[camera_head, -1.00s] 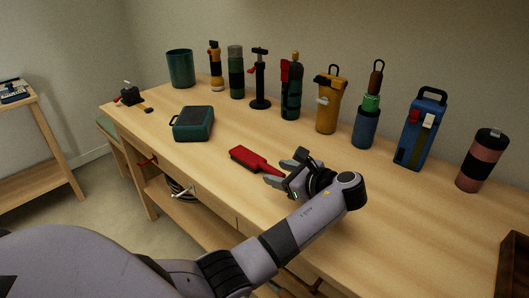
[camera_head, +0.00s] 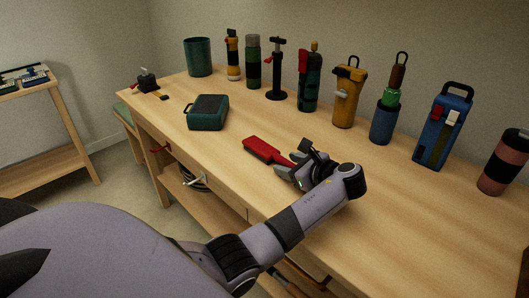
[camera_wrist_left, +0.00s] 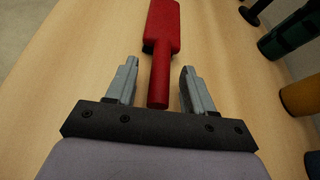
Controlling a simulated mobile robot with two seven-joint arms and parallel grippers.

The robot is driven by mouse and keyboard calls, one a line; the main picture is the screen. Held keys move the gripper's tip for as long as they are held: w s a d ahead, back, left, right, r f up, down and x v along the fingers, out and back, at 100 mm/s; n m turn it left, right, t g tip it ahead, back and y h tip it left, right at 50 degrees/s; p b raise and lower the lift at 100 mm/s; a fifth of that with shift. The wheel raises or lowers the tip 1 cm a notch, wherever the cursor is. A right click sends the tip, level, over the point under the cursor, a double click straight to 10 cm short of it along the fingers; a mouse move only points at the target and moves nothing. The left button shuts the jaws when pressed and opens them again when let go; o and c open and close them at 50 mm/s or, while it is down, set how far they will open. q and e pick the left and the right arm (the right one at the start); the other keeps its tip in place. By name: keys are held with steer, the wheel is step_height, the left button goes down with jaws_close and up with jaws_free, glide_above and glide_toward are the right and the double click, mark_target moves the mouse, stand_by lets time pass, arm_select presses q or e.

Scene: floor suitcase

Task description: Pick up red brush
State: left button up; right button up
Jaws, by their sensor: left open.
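The red brush (camera_head: 262,149) lies flat on the wooden workbench, with its wide head toward the back left and its handle toward my left gripper. My left gripper (camera_head: 285,166) is open, low over the bench at the handle end. In the left wrist view the red brush (camera_wrist_left: 161,45) points away from me. Its handle end lies between the two open fingers (camera_wrist_left: 159,82), with a gap on each side. The fingers do not appear to touch it. My right gripper is not in view.
A dark green case (camera_head: 207,112) sits left of the brush. A row of bottles and tools stands along the back, including a yellow flask (camera_head: 347,97) and a blue container (camera_head: 440,130). The bench's front edge (camera_head: 215,180) is near my arm. Bare wood surrounds the brush.

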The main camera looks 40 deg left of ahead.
arm_select(q)
jaws_close()
steer(key=shift+r, duration=0.1)
